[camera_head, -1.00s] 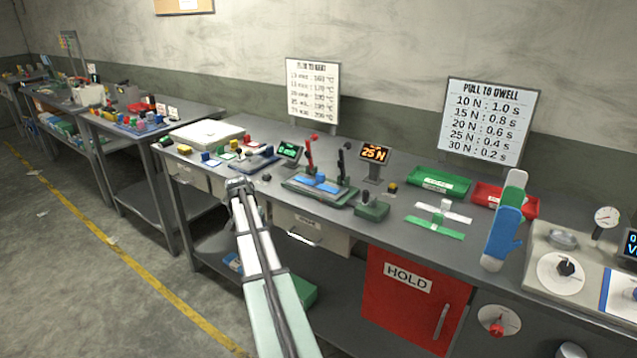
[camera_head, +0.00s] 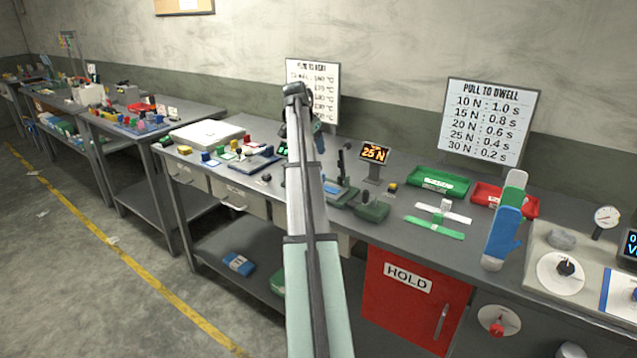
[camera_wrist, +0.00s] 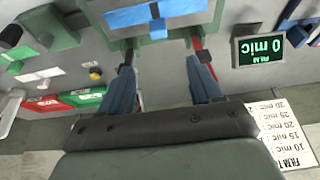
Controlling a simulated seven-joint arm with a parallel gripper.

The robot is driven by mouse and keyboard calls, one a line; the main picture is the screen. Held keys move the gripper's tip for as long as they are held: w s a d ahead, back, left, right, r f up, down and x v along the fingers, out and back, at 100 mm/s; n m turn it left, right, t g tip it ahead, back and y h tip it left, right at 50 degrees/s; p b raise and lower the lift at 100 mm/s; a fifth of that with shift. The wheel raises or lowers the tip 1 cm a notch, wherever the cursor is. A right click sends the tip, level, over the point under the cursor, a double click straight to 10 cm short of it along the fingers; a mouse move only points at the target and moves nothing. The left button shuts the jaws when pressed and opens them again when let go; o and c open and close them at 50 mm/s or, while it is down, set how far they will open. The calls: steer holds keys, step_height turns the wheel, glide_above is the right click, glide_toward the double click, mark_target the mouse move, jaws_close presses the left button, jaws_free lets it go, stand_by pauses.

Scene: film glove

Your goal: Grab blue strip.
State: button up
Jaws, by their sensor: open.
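The blue strip (camera_wrist: 160,14) lies across the green clamp fixture at the top of the wrist view, with a small bright-blue piece on its middle. In the head view my arm hides most of it; only a little blue (camera_head: 331,188) shows beside the arm. My gripper (camera_wrist: 162,68) is open and empty, its two blue-grey fingers apart. In the wrist view the fingers are below the strip, with a gap between. In the head view my wrist is raised above the bench, and the gripper is mostly hidden behind my arm.
The fixture has a black lever (camera_head: 344,160) and a red lever (camera_wrist: 197,44) close to my fingertips. The 25 N display (camera_head: 375,153) stands to the right. A green tray (camera_head: 438,182), a red tray (camera_head: 527,205) and an upright blue glove form (camera_head: 502,235) stand farther right.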

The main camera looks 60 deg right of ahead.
steer(key=x, duration=0.7)
steer(key=shift+f, duration=0.3)
steer(key=shift+x, duration=2.7)
steer(key=shift+a+f, duration=0.1)
steer(key=shift+a, duration=0.05)
steer(key=c, duration=1.1)
